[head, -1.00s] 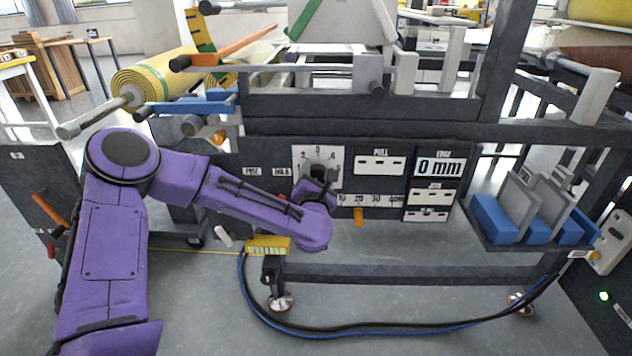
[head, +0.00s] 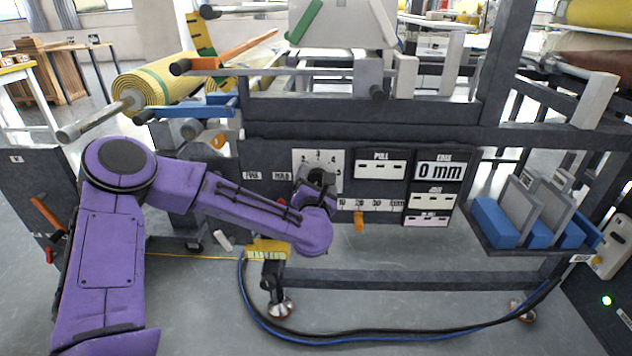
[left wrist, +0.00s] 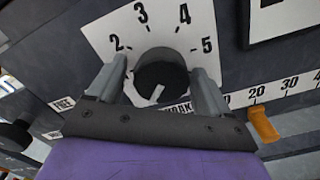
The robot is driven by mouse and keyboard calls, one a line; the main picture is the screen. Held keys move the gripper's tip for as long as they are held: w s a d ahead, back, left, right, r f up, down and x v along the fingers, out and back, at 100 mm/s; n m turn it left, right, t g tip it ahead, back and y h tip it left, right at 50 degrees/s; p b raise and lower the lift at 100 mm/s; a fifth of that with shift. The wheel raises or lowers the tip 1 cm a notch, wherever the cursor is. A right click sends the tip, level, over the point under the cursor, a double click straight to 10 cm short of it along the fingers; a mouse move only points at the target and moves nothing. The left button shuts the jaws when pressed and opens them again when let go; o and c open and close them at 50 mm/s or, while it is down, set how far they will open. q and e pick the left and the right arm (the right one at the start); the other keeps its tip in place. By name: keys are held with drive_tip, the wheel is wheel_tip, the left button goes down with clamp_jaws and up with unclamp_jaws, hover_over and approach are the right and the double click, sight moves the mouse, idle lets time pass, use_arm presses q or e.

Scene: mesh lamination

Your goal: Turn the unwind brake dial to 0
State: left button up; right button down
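The brake dial is a round black knob (left wrist: 160,76) with a white pointer mark, set on a white numbered plate (left wrist: 100,32). In the left wrist view the numerals 2, 3, 4 and 5 show around it; 0 does not show. The white mark sits on the knob's lower part, slanting down and left. My left gripper (left wrist: 160,88) is open, with one finger on each side of the knob and thin gaps visible. In the head view my left gripper (head: 318,185) is in front of the plate (head: 300,158) and hides most of the knob. My right gripper is not in view.
Right of the dial are the PULL panel (head: 380,164), the 0 mm display (head: 440,170) and a ruler scale with an orange pointer (head: 359,222). A tray with blue blocks (head: 493,222) stands at right. A yellow roll (head: 155,84) is at left. Cables (head: 380,333) lie on the floor.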

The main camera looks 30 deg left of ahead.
use_arm(q)
drive_tip(key=shift+s, duration=0.1)
drive_tip(key=v, duration=1)
drive_tip(key=shift+s+p, duration=0.2)
drive_tip(key=shift+p, duration=0.1)
drive_tip(key=s+d+f+m+g+h, duration=0.2)
drive_tip(key=s+d+f+m+h, duration=0.1)
drive_tip(key=f+m, duration=0.65)
drive_tip(key=s+d+f+m+g+h, duration=0.2)
drive_tip(key=f+m+h, duration=0.2)
drive_tip(key=f+m, duration=0.55)
drive_tip(key=s+a+f+m+g, duration=0.2)
drive_tip(key=s+f+m+g, duration=0.25)
drive_tip(key=s+f, duration=0.6)
drive_tip(key=s+a+f+m+g, duration=0.1)
drive_tip(key=s+f+m+g, duration=0.45)
drive_tip(key=s, duration=0.85)
wheel_tip(320, 180, up, 21)
drive_tip(key=t+p, duration=0.2)
drive_tip(key=p, duration=1.9)
drive_tip(key=shift+y+p, duration=0.4)
